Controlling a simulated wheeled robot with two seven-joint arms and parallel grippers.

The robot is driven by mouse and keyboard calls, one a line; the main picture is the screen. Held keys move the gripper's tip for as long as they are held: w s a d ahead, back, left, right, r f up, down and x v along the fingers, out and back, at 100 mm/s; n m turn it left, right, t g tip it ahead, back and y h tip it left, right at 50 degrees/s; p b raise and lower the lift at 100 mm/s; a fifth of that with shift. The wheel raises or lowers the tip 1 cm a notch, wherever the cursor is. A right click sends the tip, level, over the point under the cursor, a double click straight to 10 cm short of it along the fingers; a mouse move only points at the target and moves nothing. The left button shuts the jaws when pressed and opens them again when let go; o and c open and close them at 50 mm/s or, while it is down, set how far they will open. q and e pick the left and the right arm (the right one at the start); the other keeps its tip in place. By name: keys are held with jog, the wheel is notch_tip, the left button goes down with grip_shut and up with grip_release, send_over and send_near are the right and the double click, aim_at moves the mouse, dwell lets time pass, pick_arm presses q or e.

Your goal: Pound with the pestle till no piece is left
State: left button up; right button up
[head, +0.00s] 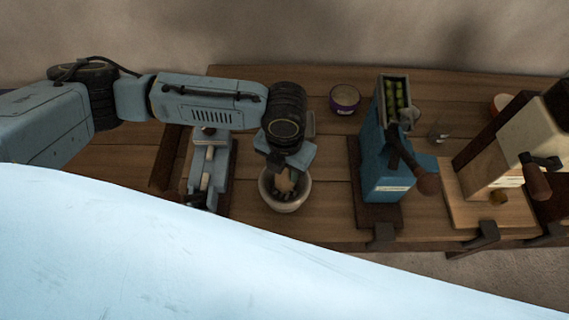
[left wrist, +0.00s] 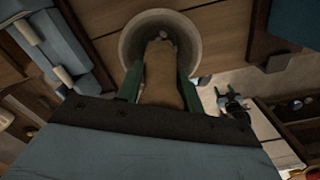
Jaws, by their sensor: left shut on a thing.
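My left gripper (head: 283,178) is over the pale mortar (head: 296,203) on the wooden bench in the head view. It is shut on the wooden pestle (head: 286,184), whose lower part reaches into the bowl. In the left wrist view the gripper fingers (left wrist: 158,86) stand on either side of the pestle (left wrist: 161,73), and its end is inside the mortar (left wrist: 130,43). A small pale piece (left wrist: 163,35) shows in the bowl by the pestle's end. Much of the bowl's inside is hidden by the pestle and gripper.
The wooden bench (head: 325,214) carries a blue press (head: 385,165) with green things in its top, right of the mortar. A cream machine (head: 500,150) stands farther right. A blue-grey device (head: 208,170) stands left. A small purple bowl (head: 344,100) is behind.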

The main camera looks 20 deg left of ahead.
pick_arm(q)
jog(key=shift+f, duration=0.1)
jog(key=shift+f+b, duration=0.75)
jog(key=shift+f, duration=0.7)
jog(key=shift+r, duration=0.15)
notch_tip(320, 180, up, 4)
jog(key=p, duration=0.5)
jog(key=shift+r, duration=0.2)
jog(key=shift+f, duration=0.1)
jog(key=shift+f, duration=0.15)
jog(key=shift+f, duration=0.55)
